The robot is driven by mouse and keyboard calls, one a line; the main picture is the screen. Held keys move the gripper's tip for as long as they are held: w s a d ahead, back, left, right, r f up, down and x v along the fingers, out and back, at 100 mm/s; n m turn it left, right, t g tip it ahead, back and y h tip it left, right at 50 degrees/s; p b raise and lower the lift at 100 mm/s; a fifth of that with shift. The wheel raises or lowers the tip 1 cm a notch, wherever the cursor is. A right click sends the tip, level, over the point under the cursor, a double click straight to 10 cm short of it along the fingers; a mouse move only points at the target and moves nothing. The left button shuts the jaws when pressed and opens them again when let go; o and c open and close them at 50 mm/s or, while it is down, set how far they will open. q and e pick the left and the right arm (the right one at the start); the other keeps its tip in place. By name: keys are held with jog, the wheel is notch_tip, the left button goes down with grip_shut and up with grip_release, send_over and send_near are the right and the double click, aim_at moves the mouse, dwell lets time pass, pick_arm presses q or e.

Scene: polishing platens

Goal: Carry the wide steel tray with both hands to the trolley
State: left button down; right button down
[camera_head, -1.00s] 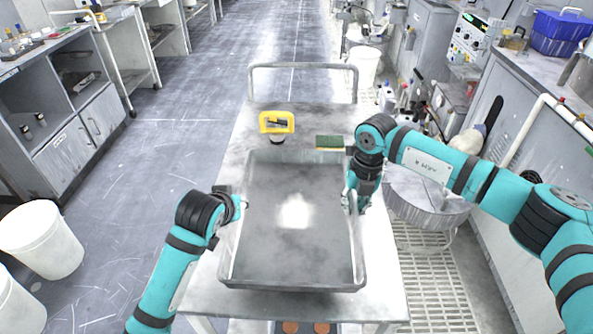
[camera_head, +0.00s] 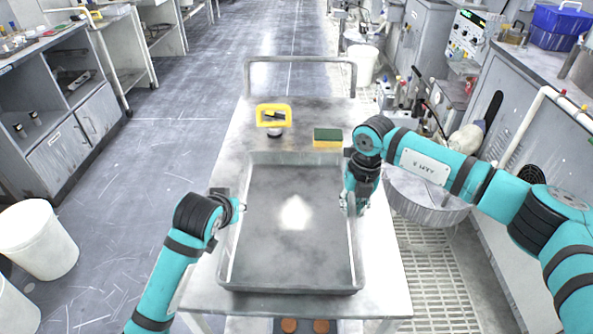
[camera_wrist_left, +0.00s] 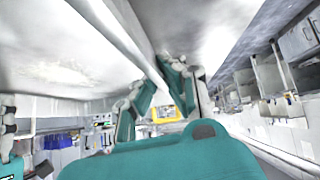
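The wide steel tray (camera_head: 290,270) is a shallow grey rectangular pan with a bright reflection in its floor. It is level over the top of the trolley (camera_head: 385,290); any small gap beneath it is hidden. My left gripper (camera_head: 239,206) is at the middle of the tray's left side and looks shut on it, its fingers small and partly hidden. My right gripper (camera_head: 352,207) points down and is shut on the tray's right side. In the left wrist view, a pale edge runs diagonally and a teal part of my arm fills the bottom.
A yellow-framed item (camera_head: 273,115) and a green-and-yellow sponge (camera_head: 328,137) lie on the trolley behind the tray. The trolley's push bar (camera_head: 300,60) is at its far end. A round metal drum (camera_head: 428,195) stands to the right. White buckets (camera_head: 38,240) stand on the left floor.

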pick_arm(q)
jog(key=shift+f+b, duration=0.5)
jog(key=shift+f, duration=0.15)
pick_arm(e)
jog(key=shift+f, duration=0.65)
pick_arm(q)
jog(key=c, duration=2)
grip_release()
jog(key=shift+f, duration=0.15)
pick_arm(e)
jog(key=c, duration=2)
grip_release()
jog(key=shift+f, duration=0.15)
pick_arm(q)
jog(key=o, duration=0.5)
pick_arm(e)
jog(key=o, duration=0.5)
jog(key=shift+r, duration=0.2)
pick_arm(q)
jog(key=v, duration=1.2)
jog(key=shift+a, duration=0.1)
pick_arm(e)
jog(key=r, duration=0.8)
jog(key=d+r, duration=0.1)
jog(key=r, duration=0.2)
jog(key=shift+r, duration=0.4)
